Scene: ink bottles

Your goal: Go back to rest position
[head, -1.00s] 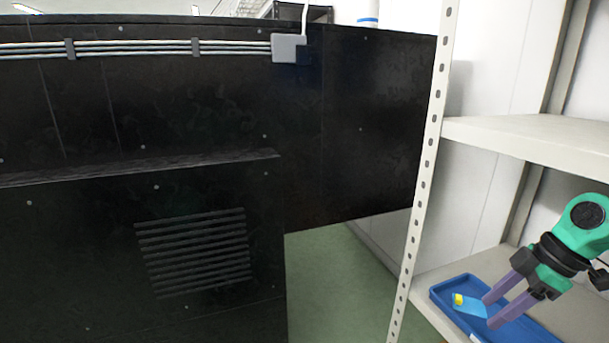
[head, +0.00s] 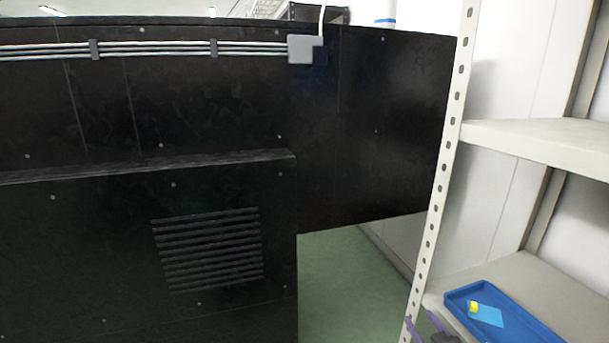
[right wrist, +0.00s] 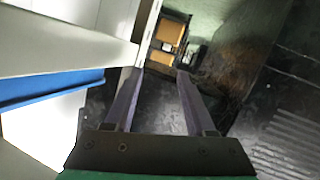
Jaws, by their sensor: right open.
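My right gripper (head: 420,316) is at the bottom edge of the head view, just left of the shelf's lower board, and only its purple fingers and a dark part show. In the right wrist view its two fingers (right wrist: 161,74) are apart with nothing between them. A light-blue ink bottle with a yellow cap (head: 487,315) lies in a blue tray (head: 540,333) on the lower shelf board, apart from the gripper. The tray's blue side also shows at the left of the right wrist view (right wrist: 50,88). My left gripper is not in view.
A white shelf rack stands at the right, with a perforated upright (head: 440,180) close to my right gripper and an upper board (head: 540,140) above the tray. A large black cabinet (head: 150,120) fills the left and middle. Green floor (head: 350,290) shows between them.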

